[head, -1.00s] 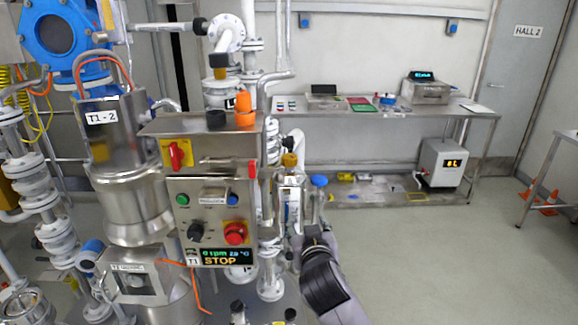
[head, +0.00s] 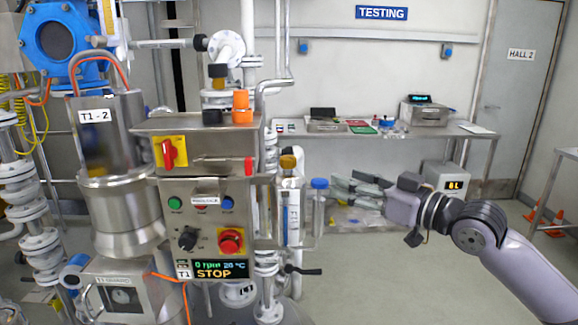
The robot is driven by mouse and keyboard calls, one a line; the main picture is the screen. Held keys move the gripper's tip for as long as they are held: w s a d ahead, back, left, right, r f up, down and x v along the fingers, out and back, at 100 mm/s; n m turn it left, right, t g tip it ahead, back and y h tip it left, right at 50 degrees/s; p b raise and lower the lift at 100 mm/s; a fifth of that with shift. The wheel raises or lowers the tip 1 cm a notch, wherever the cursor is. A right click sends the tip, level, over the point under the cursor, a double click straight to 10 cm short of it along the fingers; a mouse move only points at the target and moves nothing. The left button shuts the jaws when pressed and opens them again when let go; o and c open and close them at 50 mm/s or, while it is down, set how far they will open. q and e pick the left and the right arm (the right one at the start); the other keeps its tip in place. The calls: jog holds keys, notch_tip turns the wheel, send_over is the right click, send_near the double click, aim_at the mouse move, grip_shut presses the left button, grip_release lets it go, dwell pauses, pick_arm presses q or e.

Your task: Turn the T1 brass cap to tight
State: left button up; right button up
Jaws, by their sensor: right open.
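A brass-coloured cap (head: 288,163) sits on top of an upright clear vessel with a label, just right of the T1 control panel (head: 207,225). Whether it is tight does not show. A blue cap (head: 319,184) on a thinner tube stands right beside it. My right gripper (head: 338,186) comes in from the right, open and empty. Its grey fingers point left toward the blue cap, and the brass cap lies further left and a little higher. My left gripper is not in view.
The panel carries a red emergency button (head: 230,241) and a display reading STOP. An orange cap (head: 242,105) stands on top of the box. A black-handled valve (head: 300,270) sticks out below.

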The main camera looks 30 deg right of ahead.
aim_at(294, 159)
jog(key=p+x, duration=0.2)
jog(key=x, duration=0.3)
jog(key=p+x, duration=0.3)
jog(key=x, duration=0.3)
jog(key=p+x, duration=0.2)
jog(key=x, duration=0.3)
jog(key=shift+w+a+r, duration=0.25)
jog(key=shift+w, duration=0.05)
jog(key=shift+w+a+f, duration=0.1)
jog(key=shift+w+a, duration=0.05)
jog(key=shift+w, duration=0.2)
